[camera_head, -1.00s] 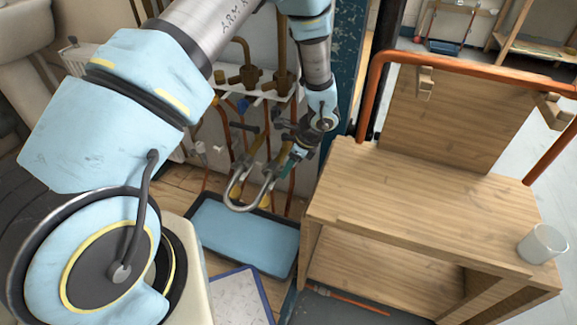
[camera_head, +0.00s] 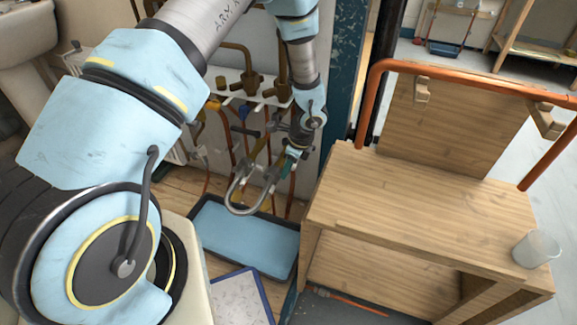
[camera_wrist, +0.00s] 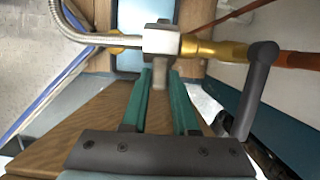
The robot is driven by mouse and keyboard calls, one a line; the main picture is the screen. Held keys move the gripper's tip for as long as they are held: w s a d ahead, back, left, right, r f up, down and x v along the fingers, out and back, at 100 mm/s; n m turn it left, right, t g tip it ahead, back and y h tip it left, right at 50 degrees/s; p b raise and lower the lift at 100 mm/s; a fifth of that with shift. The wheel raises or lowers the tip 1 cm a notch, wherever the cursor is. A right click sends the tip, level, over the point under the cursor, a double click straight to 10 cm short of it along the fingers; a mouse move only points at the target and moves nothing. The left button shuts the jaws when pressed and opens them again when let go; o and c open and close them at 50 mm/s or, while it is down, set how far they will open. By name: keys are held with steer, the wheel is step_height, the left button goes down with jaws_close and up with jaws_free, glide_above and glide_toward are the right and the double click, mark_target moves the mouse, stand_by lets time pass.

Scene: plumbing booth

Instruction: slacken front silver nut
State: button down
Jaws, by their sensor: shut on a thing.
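The silver nut (camera_wrist: 161,40) is a pale block in the wrist view, between a braided hose (camera_wrist: 85,34) on its left and a brass fitting (camera_wrist: 215,50) on its right. My gripper (camera_wrist: 162,76) has two green fingers, one at each side of the nut's near part, and is shut on it. A blurred tan piece shows between the fingers. In the head view the hose hangs as a silver U (camera_head: 240,207), and my gripper (camera_head: 277,172) is at its right end. The nut is too small and covered to make out there.
A grey lever (camera_wrist: 258,85) stands close to the right of my fingers. Copper pipes and valves line the wall behind. A blue tray (camera_head: 245,238) lies below. A wooden bench (camera_head: 430,200) with an orange pipe frame and a cup (camera_head: 536,248) stands at right.

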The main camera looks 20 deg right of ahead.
steer(key=shift+r, duration=0.1)
steer(key=c, duration=0.7)
jaws_free()
steer(key=p+v, duration=0.1)
steer(key=v, duration=0.9)
steer(key=shift+w+a+r+p, duration=0.1)
steer(key=shift+r+p, duration=0.2)
steer(key=shift+r, duration=0.15)
